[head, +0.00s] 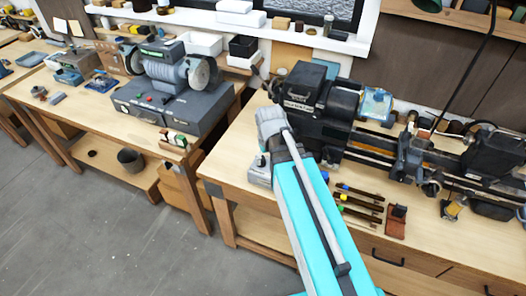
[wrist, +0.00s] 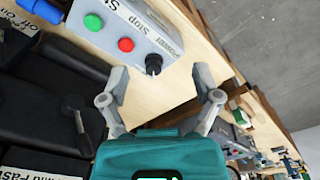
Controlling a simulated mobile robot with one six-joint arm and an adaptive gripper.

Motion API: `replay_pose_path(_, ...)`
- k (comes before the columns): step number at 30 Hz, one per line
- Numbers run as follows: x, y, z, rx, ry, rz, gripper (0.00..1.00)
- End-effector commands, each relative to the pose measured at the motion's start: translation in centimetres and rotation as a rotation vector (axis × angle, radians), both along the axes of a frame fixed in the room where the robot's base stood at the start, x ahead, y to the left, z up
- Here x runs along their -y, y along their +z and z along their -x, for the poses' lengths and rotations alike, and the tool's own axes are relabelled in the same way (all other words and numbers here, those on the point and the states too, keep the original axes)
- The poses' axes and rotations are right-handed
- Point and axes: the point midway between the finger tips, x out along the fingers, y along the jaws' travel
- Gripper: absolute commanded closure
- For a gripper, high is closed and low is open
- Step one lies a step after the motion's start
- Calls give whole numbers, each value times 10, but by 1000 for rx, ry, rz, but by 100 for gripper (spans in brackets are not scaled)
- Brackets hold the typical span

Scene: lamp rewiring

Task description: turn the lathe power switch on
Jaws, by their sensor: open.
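The lathe (head: 318,112) stands on the wooden bench. A grey control box, labelled "Stop" and "Power", shows in the wrist view (wrist: 115,33), with a green button (wrist: 93,22), a red button (wrist: 126,45) and a black knob (wrist: 153,63) beside the "Power" label. I take the knob for the power switch; its setting cannot be read. My gripper (wrist: 160,86) is open and empty. In the wrist view the knob appears between and just beyond the fingertips, with no visible contact.
Dark lathe housing with levers (wrist: 75,120) fills the left of the wrist view. Several tools (head: 358,205) lie on the bench right of my arm. A bench grinder (head: 165,75) stands on another bench at left. Floor shows at lower left.

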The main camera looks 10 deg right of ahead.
Motion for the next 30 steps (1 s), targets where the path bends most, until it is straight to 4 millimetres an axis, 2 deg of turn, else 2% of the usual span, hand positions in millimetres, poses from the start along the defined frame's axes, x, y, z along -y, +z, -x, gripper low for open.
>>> replay_pose_path(1,0,11,-13,-1,42,2,19)
replay_pose_path(3,0,13,-23,-5,113,6,19)
replay_pose_path(15,2,13,-90,-37,576,20,19)
replay_pose_path(18,2,13,-101,-44,671,20,19)
replay_pose_path(24,2,13,-111,-51,765,20,19)
replay_pose_path(30,2,13,-110,-51,774,21,19)
